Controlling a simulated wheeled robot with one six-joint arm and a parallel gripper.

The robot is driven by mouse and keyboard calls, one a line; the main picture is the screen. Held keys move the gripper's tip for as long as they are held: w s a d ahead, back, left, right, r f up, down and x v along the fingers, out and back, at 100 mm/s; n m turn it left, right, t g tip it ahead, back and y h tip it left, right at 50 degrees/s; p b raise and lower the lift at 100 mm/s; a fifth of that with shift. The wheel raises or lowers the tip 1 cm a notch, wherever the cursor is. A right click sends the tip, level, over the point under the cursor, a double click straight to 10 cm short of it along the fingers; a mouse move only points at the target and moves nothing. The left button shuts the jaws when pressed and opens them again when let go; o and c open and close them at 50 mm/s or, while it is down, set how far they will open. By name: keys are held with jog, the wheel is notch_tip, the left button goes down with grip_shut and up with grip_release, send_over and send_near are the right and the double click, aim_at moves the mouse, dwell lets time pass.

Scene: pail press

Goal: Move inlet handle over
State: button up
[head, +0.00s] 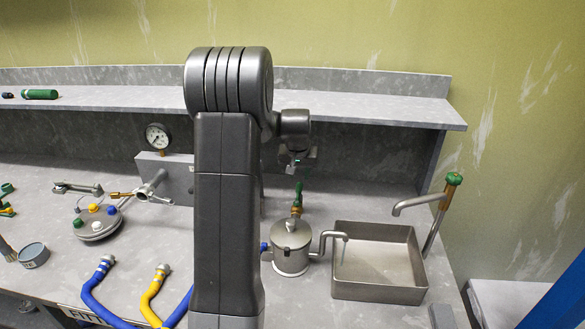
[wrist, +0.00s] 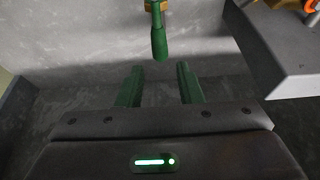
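The inlet handle (head: 298,190) is a green lever on a brass valve above the small lidded metal pail (head: 291,248). It also shows in the wrist view (wrist: 159,43), where it hangs from its brass end at the top middle. My gripper (wrist: 159,72) is open, with its two green fingers apart and nothing between them. The handle's tip lies just beyond the fingertips, roughly centred on the gap, with no contact visible. In the head view my gripper (head: 293,165) is small, partly hidden by my arm, and just above the handle.
A metal sink (head: 379,290) with a green-topped tap (head: 453,179) stands right of the pail. A gauge (head: 157,137) on a grey block, a round disc with coloured knobs (head: 97,222) and blue and yellow hoses (head: 152,293) are left. A shelf (head: 370,109) overhangs behind.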

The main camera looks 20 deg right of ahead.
aim_at(300, 184)
jog(key=b+x, duration=0.2)
jog(key=x, duration=0.4)
jog(key=shift+w+f+b, duration=0.15)
jog(key=shift+b, duration=0.15)
jog(key=c, duration=0.5)
jog(key=shift+s+d+m+g+h, duration=0.25)
jog(key=shift+s+m+g, duration=1.05)
jog(key=shift+m, duration=1.8)
jog(key=shift+s+d+m+g+h, duration=0.1)
jog(key=shift+s+d+m+g, duration=0.45)
jog(key=shift+s+m, duration=2)
jog(key=shift+s+d+m+g+h, duration=0.25)
jog(key=shift+s+m+g, duration=0.8)
jog(key=shift+m, duration=2.6)
jog(key=shift+c, duration=0.2)
jog(key=o, duration=0.8)
jog(key=shift+s, duration=0.1)
jog(key=shift+o, duration=0.2)
